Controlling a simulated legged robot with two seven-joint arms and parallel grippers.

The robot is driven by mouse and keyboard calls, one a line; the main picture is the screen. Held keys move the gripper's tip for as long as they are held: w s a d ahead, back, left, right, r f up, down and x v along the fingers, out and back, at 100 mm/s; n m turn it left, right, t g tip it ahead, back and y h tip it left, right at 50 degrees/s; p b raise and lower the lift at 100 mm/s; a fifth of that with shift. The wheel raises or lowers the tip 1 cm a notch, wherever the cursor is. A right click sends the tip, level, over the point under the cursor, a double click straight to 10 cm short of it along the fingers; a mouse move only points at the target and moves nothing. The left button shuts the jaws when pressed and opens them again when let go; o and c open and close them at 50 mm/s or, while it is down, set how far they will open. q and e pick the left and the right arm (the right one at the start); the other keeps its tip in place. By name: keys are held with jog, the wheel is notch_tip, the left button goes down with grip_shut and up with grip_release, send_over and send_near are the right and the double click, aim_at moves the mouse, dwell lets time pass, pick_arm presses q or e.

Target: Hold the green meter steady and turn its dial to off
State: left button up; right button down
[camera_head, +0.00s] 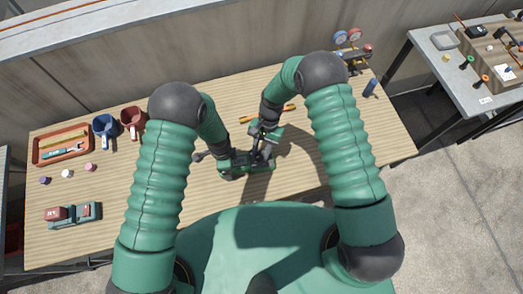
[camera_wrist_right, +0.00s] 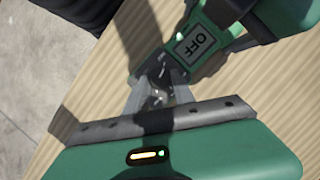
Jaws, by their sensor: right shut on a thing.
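The green meter (camera_wrist_right: 205,30) shows in the right wrist view, and its display reads OFF. In the head view, my right gripper (camera_head: 258,155) points down at the bench, close beside my left gripper. The green of the grippers hides most of the meter there. My left gripper is at the far side of the meter; a dark part of it (camera_wrist_right: 250,30) lies against the meter. Its grip is not clear.
An orange-handled tool (camera_head: 285,108) lies behind the grippers. Gauges (camera_head: 348,38) and a blue can (camera_head: 370,87) stand at the back right. An orange tray (camera_head: 40,160), mugs (camera_head: 105,125) and a red-green device (camera_head: 72,214) are at left.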

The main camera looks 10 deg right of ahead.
pick_arm(q)
jog(key=shift+w+a, duration=0.1)
pick_arm(e)
jog(key=shift+n+h, duration=0.4)
jog(key=shift+n, duration=0.7)
jog(key=shift+s+g, duration=0.1)
jog(key=shift+g, duration=0.2)
jog(key=c, duration=1.1)
grip_release()
jog(key=shift+o, duration=0.2)
jog(key=v, duration=1.2)
jog(key=shift+f, duration=0.1)
pick_arm(q)
jog(key=o, duration=1.9)
